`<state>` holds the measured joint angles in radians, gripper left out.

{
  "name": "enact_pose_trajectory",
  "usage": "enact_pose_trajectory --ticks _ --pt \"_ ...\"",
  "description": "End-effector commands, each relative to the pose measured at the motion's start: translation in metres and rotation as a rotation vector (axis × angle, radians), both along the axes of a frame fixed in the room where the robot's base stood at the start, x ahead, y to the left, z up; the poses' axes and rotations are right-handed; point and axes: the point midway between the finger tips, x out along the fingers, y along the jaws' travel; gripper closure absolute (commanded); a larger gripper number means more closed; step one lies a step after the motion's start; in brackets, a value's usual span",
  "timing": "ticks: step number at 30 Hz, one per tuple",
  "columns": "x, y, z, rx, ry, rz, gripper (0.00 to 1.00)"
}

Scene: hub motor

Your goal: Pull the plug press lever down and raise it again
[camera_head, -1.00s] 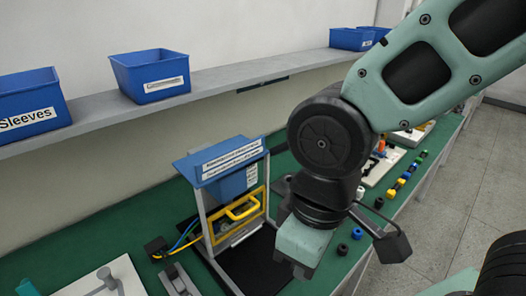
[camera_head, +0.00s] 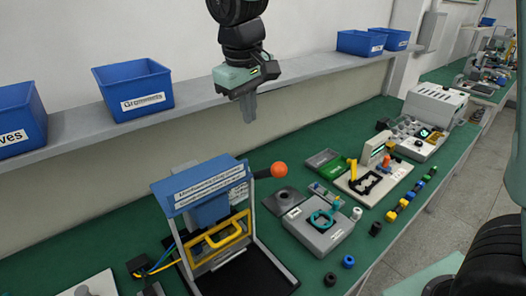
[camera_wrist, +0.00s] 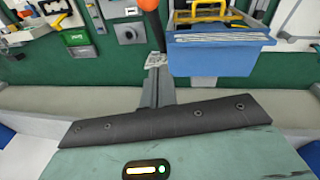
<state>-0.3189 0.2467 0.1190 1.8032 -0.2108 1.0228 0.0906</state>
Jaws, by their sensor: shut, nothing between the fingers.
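My gripper (camera_head: 249,116) points down, shut and empty, above and behind the press, clear of the knob. In the wrist view, the shut fingers (camera_wrist: 156,66) are in the middle, with part of the orange knob (camera_wrist: 149,4) at the top edge and the blue press top (camera_wrist: 222,52) to the right.
A wall shelf (camera_head: 190,103) with blue bins (camera_head: 134,88) runs behind the bench, close to my gripper in the picture. Right of the press are a grey fixture (camera_head: 320,222), small trays and several coloured parts. Green bench top is bare between the press and shelf wall.

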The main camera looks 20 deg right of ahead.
Motion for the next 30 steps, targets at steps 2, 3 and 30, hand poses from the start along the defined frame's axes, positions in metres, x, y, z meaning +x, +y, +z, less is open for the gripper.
enact_pose_trajectory --ticks 2,3,30 --pt "0.0 -0.002 -0.012 -0.003 0.005 -0.001 1.0" --pt "0.001 -0.003 -0.019 -0.003 0.006 -0.001 1.0" --pt "-0.011 -0.024 -0.118 0.001 0.002 0.001 1.0"
